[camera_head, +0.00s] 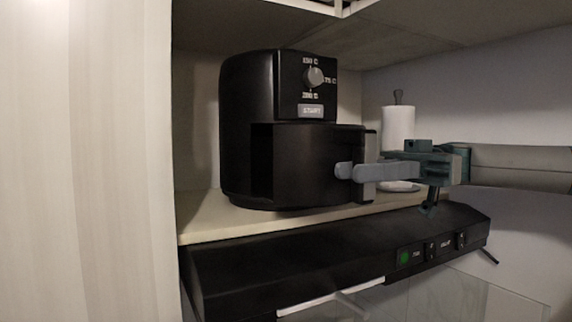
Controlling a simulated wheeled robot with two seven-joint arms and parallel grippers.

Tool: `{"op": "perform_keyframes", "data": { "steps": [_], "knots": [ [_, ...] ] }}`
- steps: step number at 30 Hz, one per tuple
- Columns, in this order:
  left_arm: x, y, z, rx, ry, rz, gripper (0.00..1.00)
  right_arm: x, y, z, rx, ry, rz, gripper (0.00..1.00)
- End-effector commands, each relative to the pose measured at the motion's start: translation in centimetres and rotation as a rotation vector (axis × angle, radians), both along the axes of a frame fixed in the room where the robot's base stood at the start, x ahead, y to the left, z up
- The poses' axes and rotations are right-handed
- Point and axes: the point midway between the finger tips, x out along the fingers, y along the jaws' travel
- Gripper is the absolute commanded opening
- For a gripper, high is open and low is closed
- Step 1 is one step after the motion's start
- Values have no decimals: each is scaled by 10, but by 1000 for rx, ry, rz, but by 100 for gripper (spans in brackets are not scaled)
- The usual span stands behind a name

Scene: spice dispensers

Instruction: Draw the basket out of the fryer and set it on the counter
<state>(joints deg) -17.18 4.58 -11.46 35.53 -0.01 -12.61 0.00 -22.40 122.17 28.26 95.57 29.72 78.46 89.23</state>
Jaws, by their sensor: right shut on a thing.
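The black fryer (248,93) stands on a cream shelf, with a dial and a START button on its front. Its basket (306,170) is partly out, and a dark gap shows at the left between basket and body. The basket's upright handle (369,165) is at its right side. My right gripper (360,172) comes in from the right and is shut on the handle, with a grey finger across it. My left gripper is not in view.
The cream shelf (205,222) is narrow in front of the fryer. A black range hood (330,262) with a green light lies below its edge. A white paper towel roll (398,128) stands behind my right gripper. A pale panel (90,160) fills the left side.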

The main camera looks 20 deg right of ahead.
Motion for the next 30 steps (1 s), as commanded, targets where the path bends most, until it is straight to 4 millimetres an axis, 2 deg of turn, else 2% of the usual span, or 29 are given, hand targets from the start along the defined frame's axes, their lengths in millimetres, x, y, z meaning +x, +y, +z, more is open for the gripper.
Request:
{"op": "perform_keyframes", "data": {
  "steps": [30],
  "knots": [
    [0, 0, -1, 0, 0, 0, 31, -21, -3, 0, 0, -1, 0, 0]
  ]
}}
